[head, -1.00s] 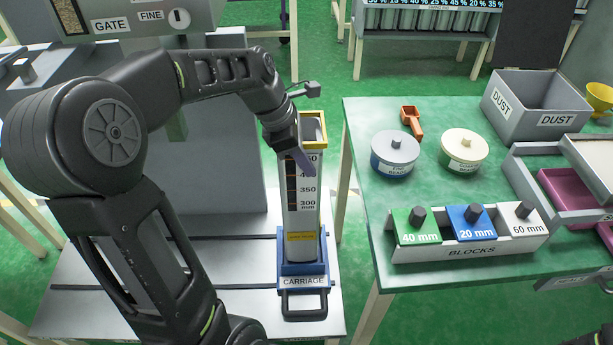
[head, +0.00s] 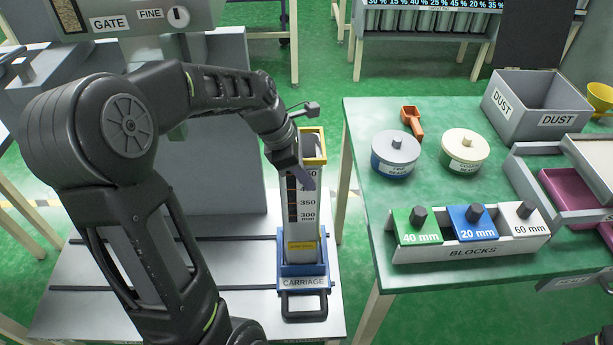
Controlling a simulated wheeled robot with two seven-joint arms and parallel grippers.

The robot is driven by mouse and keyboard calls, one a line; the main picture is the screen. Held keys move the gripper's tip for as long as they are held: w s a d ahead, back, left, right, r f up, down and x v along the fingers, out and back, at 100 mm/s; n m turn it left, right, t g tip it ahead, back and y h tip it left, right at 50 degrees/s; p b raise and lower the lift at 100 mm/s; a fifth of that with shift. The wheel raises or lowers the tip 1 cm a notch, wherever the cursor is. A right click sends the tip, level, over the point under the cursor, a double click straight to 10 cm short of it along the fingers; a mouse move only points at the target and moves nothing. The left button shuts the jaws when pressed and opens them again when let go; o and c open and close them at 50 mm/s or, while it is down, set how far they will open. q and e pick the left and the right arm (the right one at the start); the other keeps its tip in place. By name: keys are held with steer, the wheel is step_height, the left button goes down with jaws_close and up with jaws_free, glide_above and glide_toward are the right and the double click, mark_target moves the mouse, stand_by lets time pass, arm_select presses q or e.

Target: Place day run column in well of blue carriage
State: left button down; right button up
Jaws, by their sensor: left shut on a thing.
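The day run column (head: 301,220) is a tall pale column with a yellow rim at its top, a dark scale marked 350 and 300 mm, and a yellow label low on its front. It stands about upright at the blue carriage (head: 303,270), its lower end inside or just over the carriage's well. The well's floor is hidden, so I cannot tell if the column rests on it. My left gripper (head: 303,176) is shut on the column near its top, and the arm hides part of its left side.
The carriage, with a black front handle (head: 304,306), sits on a grey rail table (head: 240,305). A green table (head: 365,190) on the right holds a block rack (head: 470,250), two round tins, an orange scoop (head: 411,121) and a dust bin (head: 535,103). A grey machine stands behind my left arm.

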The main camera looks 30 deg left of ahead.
arm_select(q)
steer(key=c, duration=2)
jaws_free()
steer(key=shift+f, duration=0.15)
steer(key=o, duration=0.4)
steer(key=shift+o, duration=0.2)
steer(key=shift+p+v, duration=0.4)
steer(key=shift+v, duration=3.5)
steer(key=shift+d, duration=0.1)
